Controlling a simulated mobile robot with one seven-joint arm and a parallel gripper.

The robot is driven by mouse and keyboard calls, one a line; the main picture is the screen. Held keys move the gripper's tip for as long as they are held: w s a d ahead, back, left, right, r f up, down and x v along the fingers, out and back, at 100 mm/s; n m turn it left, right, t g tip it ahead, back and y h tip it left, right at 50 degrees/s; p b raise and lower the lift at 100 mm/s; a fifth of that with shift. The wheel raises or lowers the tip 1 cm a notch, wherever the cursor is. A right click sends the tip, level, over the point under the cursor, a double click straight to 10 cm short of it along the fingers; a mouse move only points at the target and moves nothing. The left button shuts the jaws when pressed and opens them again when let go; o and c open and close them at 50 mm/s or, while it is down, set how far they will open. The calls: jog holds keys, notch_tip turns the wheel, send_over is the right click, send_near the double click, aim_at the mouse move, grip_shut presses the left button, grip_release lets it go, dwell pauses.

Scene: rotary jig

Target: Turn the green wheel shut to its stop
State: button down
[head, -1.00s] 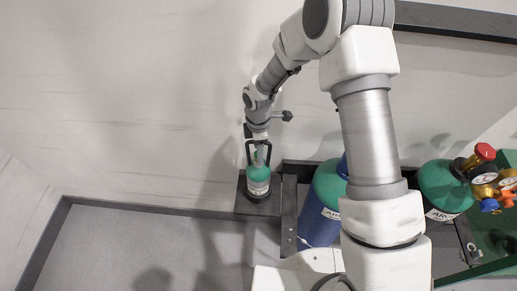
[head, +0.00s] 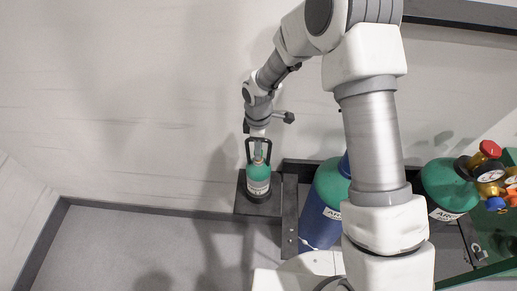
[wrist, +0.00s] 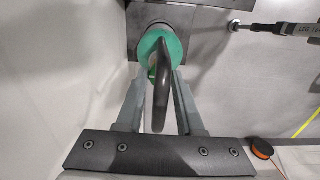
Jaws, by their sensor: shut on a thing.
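A small green-topped cylinder (head: 258,187) stands upright on a dark base by the wall in the head view. A black loop-shaped guard (head: 248,151) rises over its top; in the wrist view the guard (wrist: 162,85) is seen nearly edge-on, between my fingers. My gripper (head: 259,156) reaches down at the cylinder's top. In the wrist view my gripper's two grey fingers (wrist: 164,78) close in on a small green part, the green wheel (wrist: 152,76). The guard and fingers hide most of the wheel. The cylinder's green shoulder (wrist: 173,45) shows behind.
Right of the small cylinder stands a large blue cylinder with a green top (head: 316,211). Farther right is another green-topped cylinder (head: 446,186) with a red knob and gauges (head: 489,172). The wall (head: 120,110) lies close behind my gripper. The floor (head: 120,250) at left is clear.

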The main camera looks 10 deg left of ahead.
jog(key=c, duration=0.5)
grip_release()
jog(key=shift+c, duration=0.2)
jog(key=shift+r, duration=0.1)
notch_tip(320, 180, up, 17)
jog(key=shift+r, duration=0.15)
